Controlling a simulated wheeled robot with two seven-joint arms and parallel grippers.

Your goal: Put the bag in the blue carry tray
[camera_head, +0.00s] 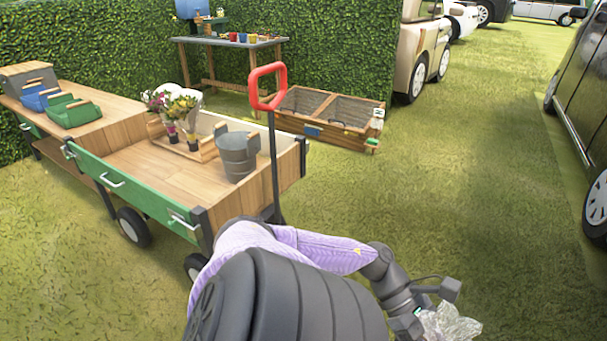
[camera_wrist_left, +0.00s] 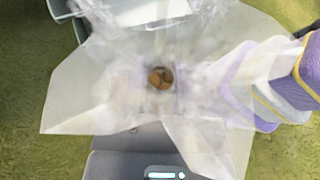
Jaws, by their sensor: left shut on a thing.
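The bag (camera_head: 450,325) is clear, crumpled plastic at the bottom right of the head view. My left gripper (camera_head: 422,312) is shut on it and holds it over the grass, well away from the tables. In the left wrist view the bag (camera_wrist_left: 90,100) spreads across the picture, with small brown pieces seen through it; it hides much of the gripper. The blue carry tray (camera_head: 33,101) stands on the wooden bench at the far left of the head view, partly hidden by a green carry tray. My right gripper is not in view.
The green carry tray (camera_head: 82,116) is right beside the blue one. A wooden cart (camera_head: 130,172) bears potted flowers (camera_head: 172,108) and a grey bucket (camera_head: 237,158); its red handle (camera_head: 281,70) stands upright. A wooden planter box (camera_head: 335,138) is behind.

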